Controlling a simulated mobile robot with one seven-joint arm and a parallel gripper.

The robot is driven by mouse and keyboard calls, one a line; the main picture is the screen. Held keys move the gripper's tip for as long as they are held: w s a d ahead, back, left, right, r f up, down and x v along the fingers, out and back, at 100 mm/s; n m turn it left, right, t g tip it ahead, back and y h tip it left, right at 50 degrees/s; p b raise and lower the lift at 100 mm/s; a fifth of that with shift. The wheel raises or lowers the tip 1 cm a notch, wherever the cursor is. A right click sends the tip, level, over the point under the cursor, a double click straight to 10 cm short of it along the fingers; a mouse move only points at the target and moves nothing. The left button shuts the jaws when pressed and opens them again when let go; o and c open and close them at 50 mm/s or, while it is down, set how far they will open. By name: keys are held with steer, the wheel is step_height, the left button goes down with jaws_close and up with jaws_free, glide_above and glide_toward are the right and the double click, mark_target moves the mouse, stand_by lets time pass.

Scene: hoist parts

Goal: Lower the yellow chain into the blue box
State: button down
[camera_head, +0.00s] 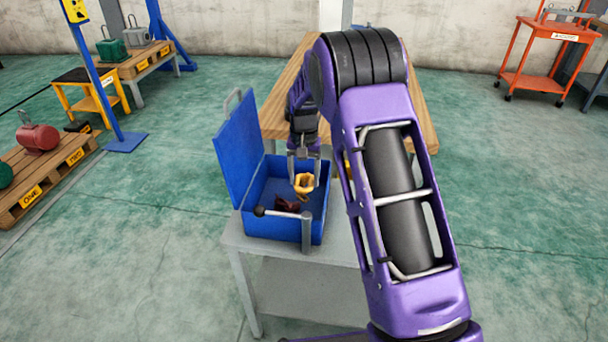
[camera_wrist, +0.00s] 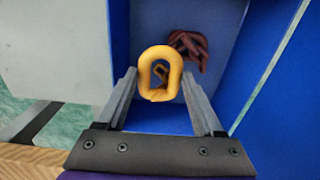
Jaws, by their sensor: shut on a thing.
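The yellow chain (camera_wrist: 160,62) is between the two fingers of my gripper (camera_wrist: 163,92), which is shut on it. In the head view the chain (camera_head: 304,183) hangs at the fingertips of my gripper (camera_head: 304,170), over the opening of the blue box (camera_head: 318,218). The box stands open, with its lid (camera_head: 240,145) raised on the left. A dark red chain (camera_wrist: 190,48) lies on the box floor; it also shows in the head view (camera_head: 287,203). Whether the yellow chain touches the floor cannot be told.
The box stands on a grey table (camera_head: 290,248). A lever with a black knob (camera_head: 260,211) shows at the box front. A wooden table (camera_head: 415,115) is behind. My own arm covers the area right of the box.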

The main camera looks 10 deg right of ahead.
jaws_free()
step_height(320, 180, up, 18)
steer(key=p, duration=0.2)
steer(key=shift+f+p, duration=0.25)
steer(key=shift+p, duration=0.05)
stand_by(0.5)
